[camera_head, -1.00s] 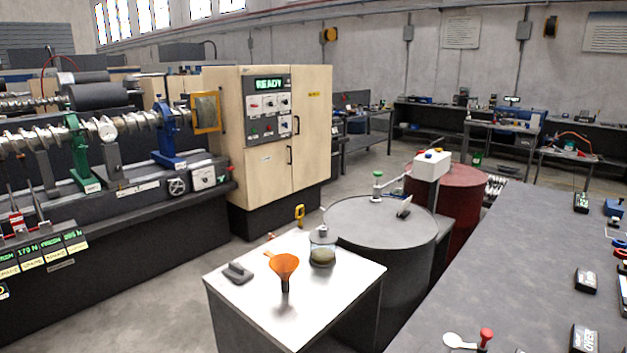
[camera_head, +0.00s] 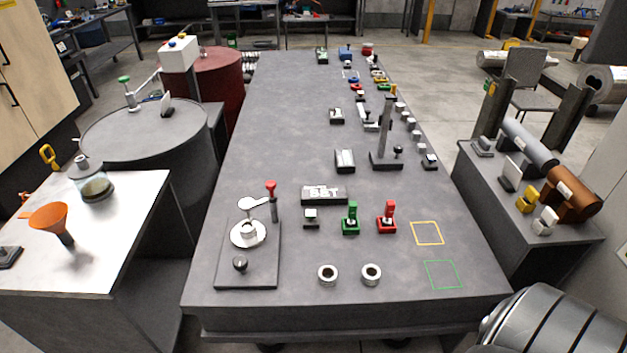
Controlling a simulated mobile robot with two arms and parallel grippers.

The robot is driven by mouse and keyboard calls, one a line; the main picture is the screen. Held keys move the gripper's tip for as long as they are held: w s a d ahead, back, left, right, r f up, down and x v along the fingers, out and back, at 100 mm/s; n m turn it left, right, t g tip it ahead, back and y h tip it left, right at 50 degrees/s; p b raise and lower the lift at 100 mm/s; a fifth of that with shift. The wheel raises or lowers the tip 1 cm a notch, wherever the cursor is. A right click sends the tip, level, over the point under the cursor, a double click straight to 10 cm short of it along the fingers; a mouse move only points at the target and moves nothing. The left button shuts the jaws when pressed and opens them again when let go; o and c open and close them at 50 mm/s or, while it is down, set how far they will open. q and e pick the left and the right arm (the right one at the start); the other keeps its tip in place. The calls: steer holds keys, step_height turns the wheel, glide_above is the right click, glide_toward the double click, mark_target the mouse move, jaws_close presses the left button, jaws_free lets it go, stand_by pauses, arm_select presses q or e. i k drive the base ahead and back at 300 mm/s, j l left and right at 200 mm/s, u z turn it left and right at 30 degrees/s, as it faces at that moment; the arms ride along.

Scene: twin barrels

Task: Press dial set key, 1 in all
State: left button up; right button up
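A dark display block with pale characters (camera_head: 323,194) lies on the long grey bench (camera_head: 270,120); its text is too blurred to read for sure. Just in front of it sits a small dark block with a light cap (camera_head: 311,217), which looks like a key. I cannot tell for certain that it is the dial set key. To its left a fixture plate (camera_head: 262,275) carries a round white disc (camera_head: 247,233), a red-topped post (camera_head: 271,195) and a black knob (camera_head: 240,264). Neither of my grippers is in view.
A green clamp (camera_head: 350,219), a red clamp (camera_head: 387,217) and two metal rings (camera_head: 328,274) stand near the front edge. A grey stand (camera_head: 386,140) rises farther back. A white-topped table (camera_head: 125,215) and grey barrel (camera_head: 145,135) are left. The bench's left strip is clear.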

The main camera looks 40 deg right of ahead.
mark_target(311, 214)
steer(key=z, duration=1.05)
